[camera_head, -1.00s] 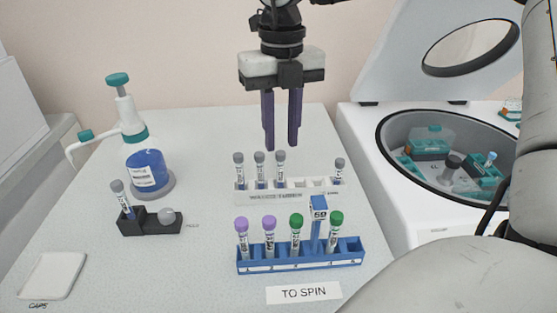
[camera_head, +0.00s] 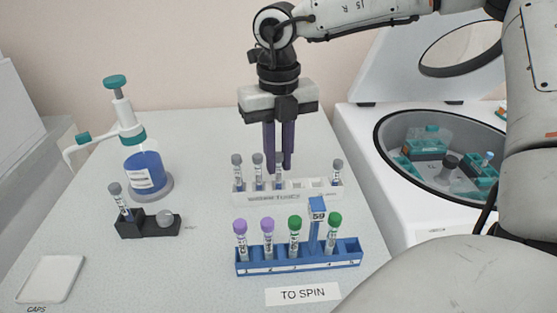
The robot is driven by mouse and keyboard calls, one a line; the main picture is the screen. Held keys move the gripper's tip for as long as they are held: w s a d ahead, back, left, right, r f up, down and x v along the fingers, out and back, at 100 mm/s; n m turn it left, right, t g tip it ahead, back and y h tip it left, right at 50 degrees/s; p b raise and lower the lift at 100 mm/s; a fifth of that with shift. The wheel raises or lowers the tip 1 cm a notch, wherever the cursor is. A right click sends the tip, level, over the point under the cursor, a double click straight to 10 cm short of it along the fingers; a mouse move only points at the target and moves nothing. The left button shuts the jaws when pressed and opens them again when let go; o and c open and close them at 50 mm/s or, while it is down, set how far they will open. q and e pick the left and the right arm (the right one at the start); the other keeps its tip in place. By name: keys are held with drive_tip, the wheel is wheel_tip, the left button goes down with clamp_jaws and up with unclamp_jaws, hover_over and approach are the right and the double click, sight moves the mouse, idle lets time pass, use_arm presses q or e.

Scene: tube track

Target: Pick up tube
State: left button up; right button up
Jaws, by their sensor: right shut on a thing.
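The white rack (camera_head: 320,193) stands mid-table and holds several grey-capped tubes. My right gripper (camera_head: 279,166) has come down over the third tube from the left (camera_head: 280,182) and is shut on it; its fingers hide the cap and upper part. The tube is upright with its lower part at the rack; I cannot tell whether it has been raised. Two other grey-capped tubes stand to its left, and one (camera_head: 338,170) at the rack's right end. The blue rack (camera_head: 300,265) in front holds two purple-capped and two green-capped tubes. My left gripper is not in view.
A blue pump bottle (camera_head: 146,170) stands at the back left. A black holder (camera_head: 150,228) with a grey-capped tube is in front of it. A white pad (camera_head: 50,279) lies front left. An open centrifuge (camera_head: 440,160) stands on the right.

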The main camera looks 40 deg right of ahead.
drive_tip(key=shift+r, duration=0.25)
wheel_tip(320, 180, up, 10)
drive_tip(key=shift+f, duration=0.2)
wheel_tip(320, 180, up, 4)
drive_tip(key=p, duration=0.3)
idle(0.5)
idle(0.5)
